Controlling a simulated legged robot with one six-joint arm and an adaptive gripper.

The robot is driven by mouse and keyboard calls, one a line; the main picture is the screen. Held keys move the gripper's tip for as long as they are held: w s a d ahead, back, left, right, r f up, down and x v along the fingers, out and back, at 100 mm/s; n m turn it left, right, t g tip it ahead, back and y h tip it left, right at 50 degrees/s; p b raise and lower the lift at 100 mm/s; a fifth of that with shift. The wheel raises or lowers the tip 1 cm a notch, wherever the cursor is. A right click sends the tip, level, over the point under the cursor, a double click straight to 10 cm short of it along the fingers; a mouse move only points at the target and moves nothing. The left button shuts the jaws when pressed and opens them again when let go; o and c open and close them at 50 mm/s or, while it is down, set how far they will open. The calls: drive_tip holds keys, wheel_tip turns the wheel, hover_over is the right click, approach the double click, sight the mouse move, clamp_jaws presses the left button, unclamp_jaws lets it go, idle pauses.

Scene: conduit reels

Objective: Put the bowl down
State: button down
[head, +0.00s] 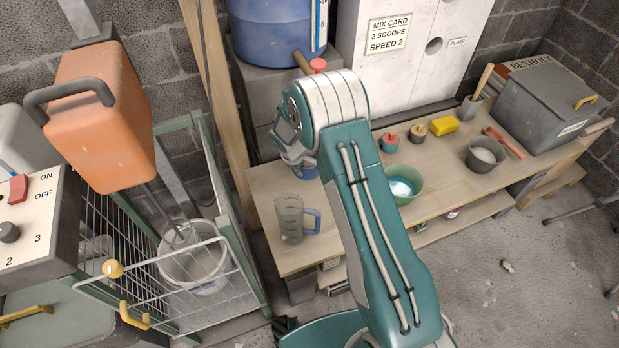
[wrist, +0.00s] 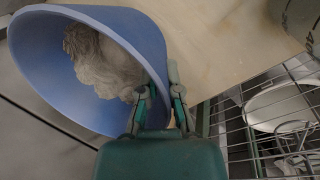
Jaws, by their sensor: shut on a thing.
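The blue bowl (wrist: 70,95) fills the upper left of the wrist view, tilted in that picture, with a grey powdery heap (wrist: 100,60) inside. My gripper (wrist: 160,92) is shut on the bowl's rim. In the head view my gripper (head: 290,152) is partly hidden by my arm, over the left end of the wooden bench (head: 268,190). Only a small blue piece of the bowl (head: 306,174) shows below it. I cannot tell whether the bowl touches the bench.
A clear jug (head: 291,220) stands on the bench close in front of my gripper. A green bowl (head: 402,184), a grey pot (head: 485,156) and small coloured items stand to the right. The mixer cage (head: 165,275) with a white bucket (head: 193,268) is at the left.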

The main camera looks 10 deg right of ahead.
sight(309, 178)
drive_tip(key=f, duration=0.1)
drive_tip(key=w+d+f, duration=0.1)
drive_tip(key=d+f, duration=0.1)
drive_tip(key=shift+w+d+f, duration=0.25)
drive_tip(key=shift+f, duration=0.05)
drive_tip(key=shift+x, duration=1.85)
drive_tip(key=shift+s+a+f, duration=0.1)
drive_tip(key=shift+s+f, duration=0.05)
drive_tip(key=shift+s, duration=0.05)
drive_tip(key=c, duration=0.8)
unclamp_jaws()
